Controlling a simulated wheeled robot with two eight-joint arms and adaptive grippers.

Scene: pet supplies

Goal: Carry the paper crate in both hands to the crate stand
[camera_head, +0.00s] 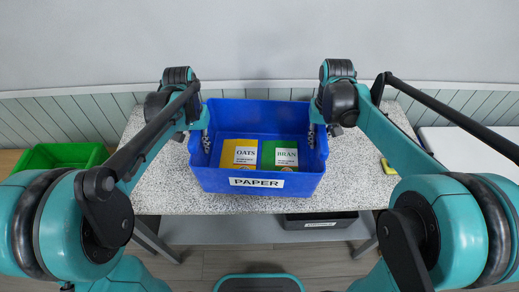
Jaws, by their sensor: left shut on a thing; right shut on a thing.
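The paper crate (213,183) is a blue open box with a white PAPER label on its front. It is at the middle of the speckled table, near the front edge; I cannot tell whether it touches the top. Inside lie a yellow OATS box (240,153) and a green BRAN box (280,153). My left gripper (205,140) is shut on the crate's left side wall. My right gripper (312,136) is shut on its right side wall. The crate looks level. I cannot make out a labelled crate stand.
The speckled table (365,165) has bare room on both sides of the crate. A small yellow object (389,167) lies at its right. A green crate (62,155) stands at the left. A dark labelled bin (320,220) is below the table. A white surface (470,143) is at the right.

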